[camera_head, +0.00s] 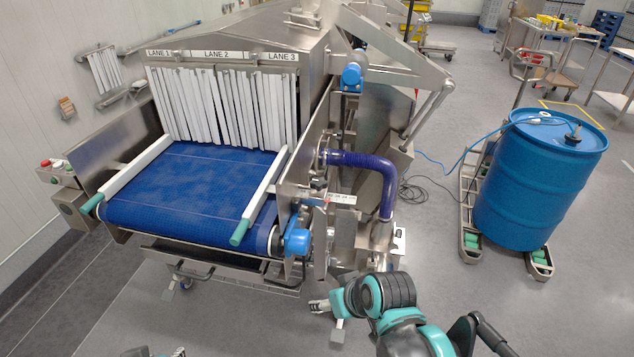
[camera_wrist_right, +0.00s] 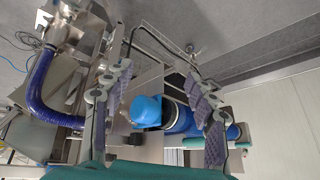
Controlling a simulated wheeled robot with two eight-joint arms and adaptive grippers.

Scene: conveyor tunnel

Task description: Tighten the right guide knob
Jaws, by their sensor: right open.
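The right guide rail (camera_head: 265,195) is a white bar with a green end, along the right side of the blue belt (camera_head: 190,195). I cannot clearly make out its knob; small dark fittings (camera_head: 318,184) sit on the steel side wall just right of the rail. My right gripper (camera_head: 325,312) is low, in front of the conveyor's right corner. In the right wrist view its padded fingers (camera_wrist_right: 165,103) are apart and empty, with a blue motor cap (camera_wrist_right: 146,109) seen between them. Only a sliver of my left arm (camera_head: 145,352) shows at the bottom edge; its fingers are not clear.
A blue motor (camera_head: 297,241) juts from the conveyor's front right corner. A purple hose (camera_head: 375,165) bends down beside the side wall. A blue drum (camera_head: 540,180) stands on a cart at right. White strip curtains (camera_head: 225,105) hang at the tunnel mouth. The floor in front is clear.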

